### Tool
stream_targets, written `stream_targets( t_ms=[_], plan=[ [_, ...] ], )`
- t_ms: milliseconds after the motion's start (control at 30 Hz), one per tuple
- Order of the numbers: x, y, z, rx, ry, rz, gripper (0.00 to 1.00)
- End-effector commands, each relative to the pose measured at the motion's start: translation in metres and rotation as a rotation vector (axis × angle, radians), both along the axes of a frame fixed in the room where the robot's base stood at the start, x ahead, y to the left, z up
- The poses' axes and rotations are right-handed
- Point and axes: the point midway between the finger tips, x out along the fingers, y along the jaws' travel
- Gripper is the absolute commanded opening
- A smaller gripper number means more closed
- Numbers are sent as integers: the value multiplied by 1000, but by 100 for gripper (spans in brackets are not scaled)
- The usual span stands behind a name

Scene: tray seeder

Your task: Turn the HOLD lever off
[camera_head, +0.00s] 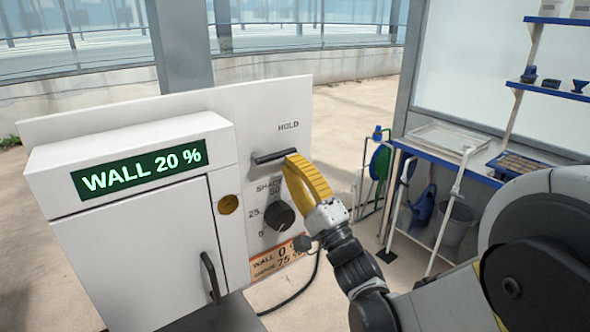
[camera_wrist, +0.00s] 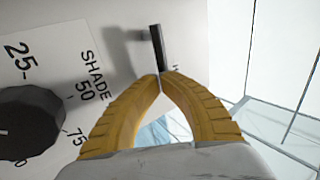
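The HOLD lever (camera_head: 273,156) is a black bar on the white panel, under the HOLD label (camera_head: 288,126). It lies nearly level in the head view. In the wrist view the lever (camera_wrist: 157,47) stands out just beyond my fingertips. My gripper (camera_head: 289,159) has yellow curved fingers and is at the lever's right end. In the wrist view its fingertips (camera_wrist: 160,76) meet, with no clear gap and nothing plainly held between them. Whether they touch the lever I cannot tell.
Below the lever is a black SHADE knob (camera_head: 279,215). The white cabinet (camera_head: 140,255) at the left has a display (camera_head: 139,168) reading WALL 20 % and a dark door handle (camera_head: 210,277). A blue bench (camera_head: 440,155) stands at the right behind my arm.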

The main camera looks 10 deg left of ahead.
Motion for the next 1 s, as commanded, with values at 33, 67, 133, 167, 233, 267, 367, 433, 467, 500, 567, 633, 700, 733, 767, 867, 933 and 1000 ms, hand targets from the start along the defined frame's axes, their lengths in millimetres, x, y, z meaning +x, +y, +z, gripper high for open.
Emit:
stream_targets(
  t_ms=[33,67,133,167,233,267,367,433,467,500,567,633,700,733,767,867,933,1000],
  plan=[
    [0,0,0,0,0,0,0],
    [0,0,0,0,0,0,0],
    [0,0,0,0,0,0,0],
    [0,0,0,-1,-1,-1,0],
    [0,-1,0,-3,-3,-1,0],
    [0,-1,1,-5,-6,-1,0],
    [1,-1,2,-20,-21,-1,0],
    [1,-2,3,-30,-35,-2,0],
    [1,-1,3,-33,-39,-1,0],
    [1,-1,4,-36,-42,-1,0],
    [1,-1,4,-41,-48,0,0],
    [1,-1,5,-47,-55,-1,0],
    [1,-2,5,-54,-64,-1,0],
    [1,-2,6,-58,-68,0,0],
    [1,-2,6,-62,-71,-1,0],
    [2,-2,7,-73,-86,-1,0],
    [2,-2,8,-82,-96,-1,0],
    [2,-2,9,-91,-107,-1,0]
  ],
)
